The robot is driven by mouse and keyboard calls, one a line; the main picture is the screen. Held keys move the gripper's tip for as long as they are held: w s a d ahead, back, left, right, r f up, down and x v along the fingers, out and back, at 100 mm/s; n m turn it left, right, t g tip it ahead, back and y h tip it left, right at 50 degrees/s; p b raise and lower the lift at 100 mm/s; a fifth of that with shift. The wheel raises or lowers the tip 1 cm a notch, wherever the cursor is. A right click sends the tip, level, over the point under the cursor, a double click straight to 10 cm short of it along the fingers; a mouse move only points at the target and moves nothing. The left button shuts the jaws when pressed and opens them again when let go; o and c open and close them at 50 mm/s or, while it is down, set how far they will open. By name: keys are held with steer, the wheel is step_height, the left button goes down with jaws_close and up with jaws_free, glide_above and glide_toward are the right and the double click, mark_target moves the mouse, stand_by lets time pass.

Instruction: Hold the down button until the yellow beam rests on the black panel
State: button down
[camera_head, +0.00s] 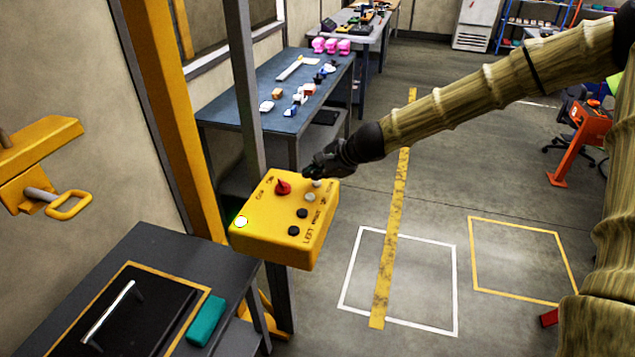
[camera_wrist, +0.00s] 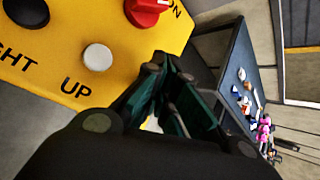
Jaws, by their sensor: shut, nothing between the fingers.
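The yellow control box (camera_head: 262,240) has a red knob (camera_head: 283,188), two black buttons and two pale buttons. The last pale button (camera_head: 317,183), at the far end of the row, is the down button by its place; its label is hidden. My gripper (camera_head: 316,171) is shut and empty, right over that button; I cannot tell if it presses it. In the wrist view the pale UP button (camera_wrist: 98,57) lies left of my fingers (camera_wrist: 165,75). A yellow beam part (camera_head: 40,145) with a hooked handle hangs at left, above and apart from the black panel (camera_head: 150,312).
The panel lies on a dark table (camera_head: 190,255) beside a teal block (camera_head: 206,320). A yellow post (camera_head: 160,110) and a grey post (camera_head: 247,90) stand behind the box. A blue-topped workbench (camera_head: 240,105) holds small parts. The marked floor at right is mostly clear.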

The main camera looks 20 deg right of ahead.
mark_target(315, 184)
steer(key=shift+f+b, duration=0.35)
steer(key=shift+f, duration=0.1)
stand_by(0.6)
stand_by(2.9)
steer(key=shift+r+p, duration=0.9)
steer(key=shift+r+p, duration=2.35)
steer(key=shift+r, duration=0.15)
stand_by(0.5)
